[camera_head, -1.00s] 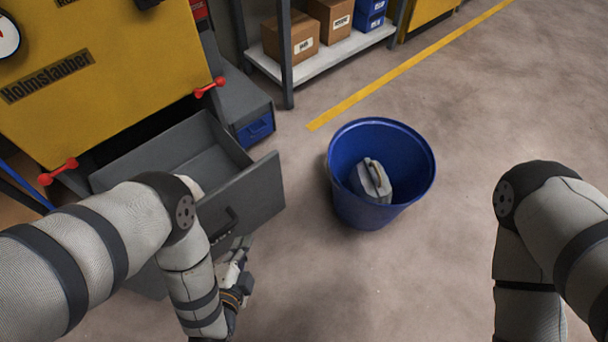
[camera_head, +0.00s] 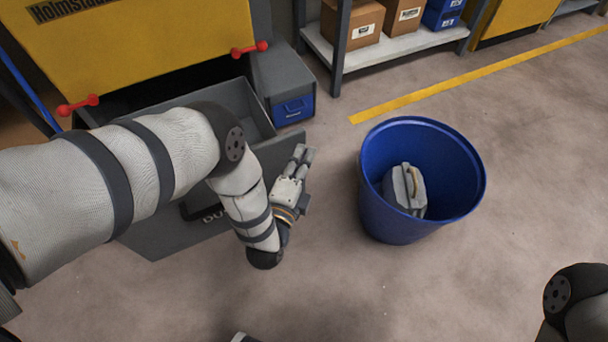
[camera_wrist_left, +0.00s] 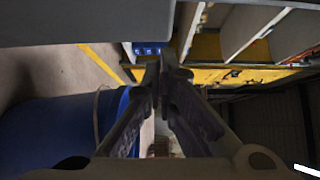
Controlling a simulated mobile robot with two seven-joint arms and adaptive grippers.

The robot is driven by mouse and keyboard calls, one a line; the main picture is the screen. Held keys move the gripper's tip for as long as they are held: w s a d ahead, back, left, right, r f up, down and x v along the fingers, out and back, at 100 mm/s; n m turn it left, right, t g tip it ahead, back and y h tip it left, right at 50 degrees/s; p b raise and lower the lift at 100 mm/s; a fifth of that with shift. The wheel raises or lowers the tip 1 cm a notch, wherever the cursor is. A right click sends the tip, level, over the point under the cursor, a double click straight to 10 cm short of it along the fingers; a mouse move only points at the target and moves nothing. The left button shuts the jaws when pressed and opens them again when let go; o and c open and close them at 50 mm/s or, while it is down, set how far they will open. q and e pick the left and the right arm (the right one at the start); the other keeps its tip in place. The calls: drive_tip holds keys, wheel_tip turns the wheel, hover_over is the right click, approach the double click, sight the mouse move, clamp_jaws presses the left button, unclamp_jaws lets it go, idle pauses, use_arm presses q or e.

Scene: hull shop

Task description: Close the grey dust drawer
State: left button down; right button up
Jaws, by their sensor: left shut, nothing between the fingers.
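The grey dust drawer (camera_head: 165,240) stands pulled out below the yellow machine in the head view, its open top showing behind my left arm. Its front panel carries a dark handle (camera_head: 188,212) and partly hidden lettering. My left arm covers much of the panel. My left gripper (camera_head: 303,153) is shut and empty at the right end of the drawer front; I cannot tell whether it touches. In the left wrist view its fingertips (camera_wrist_left: 166,66) meet, with nothing between them.
A blue bucket (camera_head: 470,190) holding a grey container (camera_head: 404,190) stands on the floor right of my left gripper. A grey unit with a blue box (camera_head: 293,109) is beside the drawer. A shelf (camera_head: 395,50) with boxes stands behind. Floor in front is clear.

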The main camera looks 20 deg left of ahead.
use_arm(q)
drive_tip(key=shift+w+a, duration=0.6)
drive_tip(key=shift+a, duration=0.05)
use_arm(e)
drive_tip(key=shift+s+f, duration=0.1)
drive_tip(key=shift+f, duration=0.05)
